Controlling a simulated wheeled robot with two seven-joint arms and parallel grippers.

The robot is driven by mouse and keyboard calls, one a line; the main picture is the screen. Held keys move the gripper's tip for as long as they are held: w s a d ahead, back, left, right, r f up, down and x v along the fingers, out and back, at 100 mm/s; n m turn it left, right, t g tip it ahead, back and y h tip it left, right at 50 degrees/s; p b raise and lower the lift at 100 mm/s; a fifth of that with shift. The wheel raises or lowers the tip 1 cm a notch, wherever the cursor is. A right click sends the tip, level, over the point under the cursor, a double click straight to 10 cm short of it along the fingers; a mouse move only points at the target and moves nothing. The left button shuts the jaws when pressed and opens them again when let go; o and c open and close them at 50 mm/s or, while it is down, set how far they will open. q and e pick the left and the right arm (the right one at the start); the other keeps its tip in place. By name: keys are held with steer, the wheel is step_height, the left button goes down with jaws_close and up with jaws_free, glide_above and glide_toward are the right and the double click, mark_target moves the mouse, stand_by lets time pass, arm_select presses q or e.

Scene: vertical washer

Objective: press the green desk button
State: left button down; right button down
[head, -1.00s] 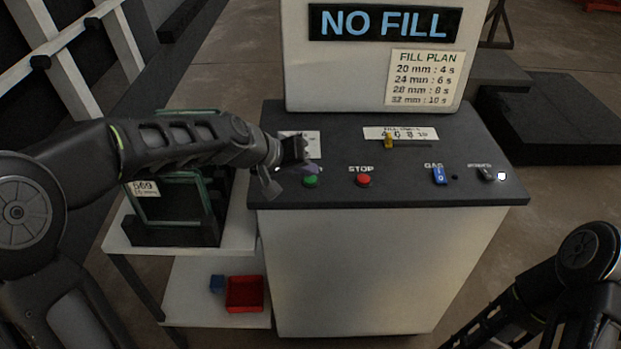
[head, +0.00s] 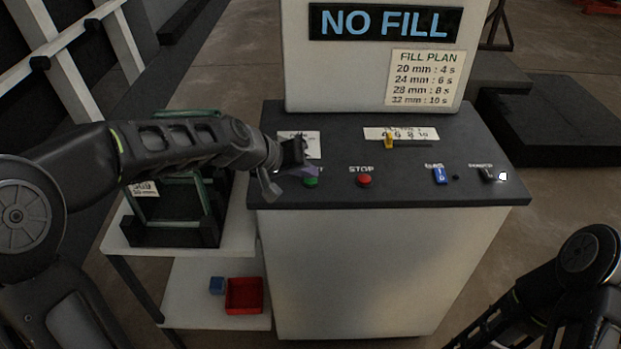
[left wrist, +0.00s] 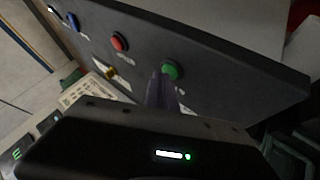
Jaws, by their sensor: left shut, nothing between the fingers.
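The green button (head: 311,182) sits at the front left of the dark desk top (head: 420,185). It also shows in the left wrist view (left wrist: 173,70), just beyond the fingertips. My left gripper (head: 306,172) is shut and empty, with its tips right at the green button. In the left wrist view its shut fingers (left wrist: 162,88) overlap the near edge of the button. I cannot tell whether they touch it. The label beside the button is partly hidden by the gripper. My right gripper is out of view; only part of my right arm shows at the lower right.
A red STOP button (head: 364,180) is to the right. Further right are a blue switch (head: 440,175) and a dark switch (head: 487,174). A yellow slider (head: 390,138) is behind. The display panel (head: 385,22) reads NO FILL. A white shelf cart (head: 236,232) stands left.

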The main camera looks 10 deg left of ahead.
mark_target(307, 181)
arm_select(q)
steer(key=shift+f, duration=0.2)
steer(key=shift+r, duration=0.1)
steer(key=shift+r+p, duration=0.6)
steer(key=shift+r, duration=0.3)
step_height(307, 181, up, 5)
steer(key=p, duration=0.4)
stand_by(1.0)
